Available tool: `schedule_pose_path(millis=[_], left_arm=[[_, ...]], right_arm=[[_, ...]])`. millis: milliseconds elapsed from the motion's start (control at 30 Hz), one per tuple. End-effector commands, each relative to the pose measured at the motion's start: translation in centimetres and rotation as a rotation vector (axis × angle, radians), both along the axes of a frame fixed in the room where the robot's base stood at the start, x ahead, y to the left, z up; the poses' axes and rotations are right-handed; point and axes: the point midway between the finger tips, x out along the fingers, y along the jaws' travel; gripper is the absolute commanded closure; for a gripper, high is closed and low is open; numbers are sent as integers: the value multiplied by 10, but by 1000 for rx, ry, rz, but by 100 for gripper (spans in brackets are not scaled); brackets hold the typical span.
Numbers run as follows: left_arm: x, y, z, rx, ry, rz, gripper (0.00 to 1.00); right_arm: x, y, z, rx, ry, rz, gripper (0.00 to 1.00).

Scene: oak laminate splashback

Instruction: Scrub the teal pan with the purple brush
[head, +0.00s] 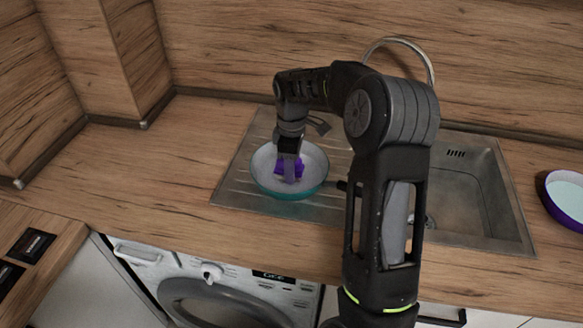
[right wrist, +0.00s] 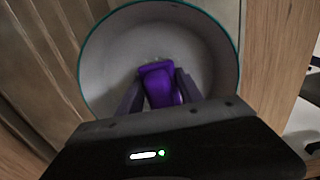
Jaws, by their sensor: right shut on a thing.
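The teal pan (head: 318,183) sits on the ribbed drainboard of the sink, its pale inside facing up. Its round rim also shows in the right wrist view (right wrist: 84,68). The purple brush (head: 280,168) is inside the pan. In the right wrist view the brush (right wrist: 160,86) lies between the two fingers. My right gripper (head: 289,172) reaches down into the pan and is shut on the brush. The brush's underside is hidden, so I cannot tell whether it touches the pan's bottom. My left gripper is not in view.
The sink basin (head: 470,190) is right of the pan, partly hidden by my right arm. A curved faucet (head: 405,42) stands behind. A purple bowl or pan (head: 566,196) with a pale inside is at the right edge. Counter left of the drainboard (head: 237,165) is clear.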

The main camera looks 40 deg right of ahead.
Motion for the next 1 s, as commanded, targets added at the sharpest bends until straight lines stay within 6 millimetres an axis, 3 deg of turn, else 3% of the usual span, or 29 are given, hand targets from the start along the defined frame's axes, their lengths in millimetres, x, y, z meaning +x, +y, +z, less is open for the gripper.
schedule_pose_path(millis=[1000], left_arm=[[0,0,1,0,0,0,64]], right_arm=[[-3,-7,0,0,-1,1,89]])
